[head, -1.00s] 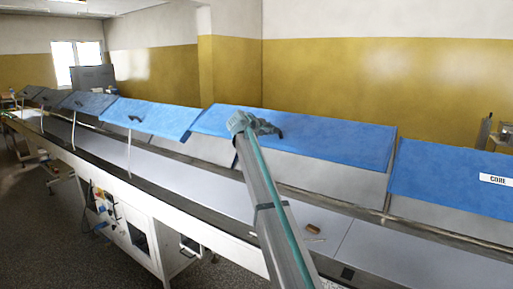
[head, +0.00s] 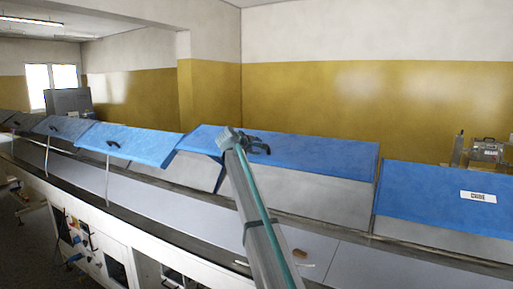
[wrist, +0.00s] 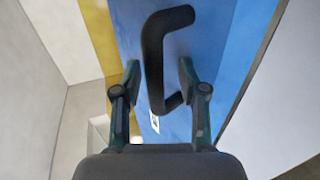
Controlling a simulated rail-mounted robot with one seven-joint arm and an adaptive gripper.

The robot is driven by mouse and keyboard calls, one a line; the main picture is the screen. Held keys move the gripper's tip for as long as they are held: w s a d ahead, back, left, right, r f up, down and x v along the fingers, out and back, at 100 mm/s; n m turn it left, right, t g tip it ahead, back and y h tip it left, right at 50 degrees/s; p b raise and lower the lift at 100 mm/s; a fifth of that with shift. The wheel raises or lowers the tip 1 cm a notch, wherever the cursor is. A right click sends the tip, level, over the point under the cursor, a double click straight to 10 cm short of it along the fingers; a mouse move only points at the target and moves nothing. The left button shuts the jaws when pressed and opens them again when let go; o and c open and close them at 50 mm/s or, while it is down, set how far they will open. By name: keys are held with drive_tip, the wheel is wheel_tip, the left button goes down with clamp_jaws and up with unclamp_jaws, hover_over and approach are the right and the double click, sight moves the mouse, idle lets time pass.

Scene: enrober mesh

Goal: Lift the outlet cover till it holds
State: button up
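The cover in front of my gripper is a long blue panel (head: 315,151) on the machine line, above a grey lower panel. I cannot tell from any marking that it is the outlet cover. Its black bar handle (wrist: 153,62) runs up the middle of the wrist view. My gripper (wrist: 159,67) is open, with one fingertip to each side of the handle and visible gaps on both sides. In the head view my gripper (head: 255,146) is at the left part of this cover, and the handle there is partly merged with the dark fingers.
Another blue cover (head: 440,200) with a white label (head: 478,196) lies to the right. More blue covers (head: 128,143) stand raised on the left with thin struts.

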drive_tip(key=shift+s, duration=0.1)
drive_tip(key=v, duration=1.2)
